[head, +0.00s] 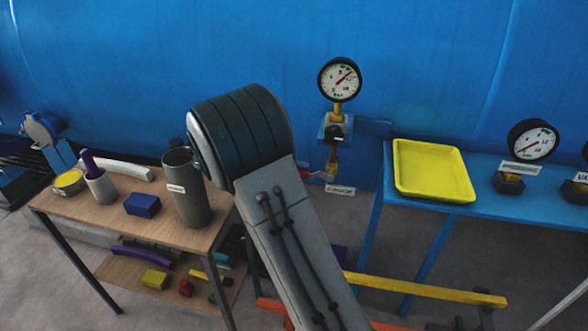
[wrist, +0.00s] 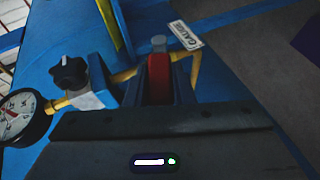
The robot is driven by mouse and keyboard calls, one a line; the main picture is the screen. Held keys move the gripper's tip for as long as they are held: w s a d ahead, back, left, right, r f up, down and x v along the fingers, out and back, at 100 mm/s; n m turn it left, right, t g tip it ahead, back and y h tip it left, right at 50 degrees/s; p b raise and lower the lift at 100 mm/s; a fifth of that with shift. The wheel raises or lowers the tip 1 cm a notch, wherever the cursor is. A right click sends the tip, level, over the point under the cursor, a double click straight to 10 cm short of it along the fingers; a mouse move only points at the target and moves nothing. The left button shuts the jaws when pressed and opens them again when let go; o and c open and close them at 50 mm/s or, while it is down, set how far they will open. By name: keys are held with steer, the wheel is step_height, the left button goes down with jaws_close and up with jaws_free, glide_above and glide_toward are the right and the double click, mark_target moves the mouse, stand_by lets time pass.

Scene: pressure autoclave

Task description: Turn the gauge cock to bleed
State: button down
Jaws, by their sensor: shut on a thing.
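The round pressure gauge (head: 339,79) stands on a brass pipe against the blue vessel, and it shows at the left edge of the wrist view (wrist: 22,117). A black knob (head: 335,132) is on the pipe below it, also seen in the wrist view (wrist: 69,73). The red handle of the gauge cock (wrist: 158,75) has a grey end and lies between my fingers. My gripper (wrist: 159,88) is shut on this red handle. In the head view my arm hides most of the gripper, and only a little red shows near the white label (head: 340,190).
A yellow tray (head: 402,170) sits on the blue bench right of the gauge, with a second gauge (head: 533,140) further right. A wooden cart (head: 115,213) with a grey cylinder (head: 187,190) and cups stands at left. A yellow bar (head: 425,288) crosses low at right.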

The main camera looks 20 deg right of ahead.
steer(key=c, duration=1.2)
jaws_free()
steer(key=shift+c, duration=0.2)
steer(key=v, duration=1.2)
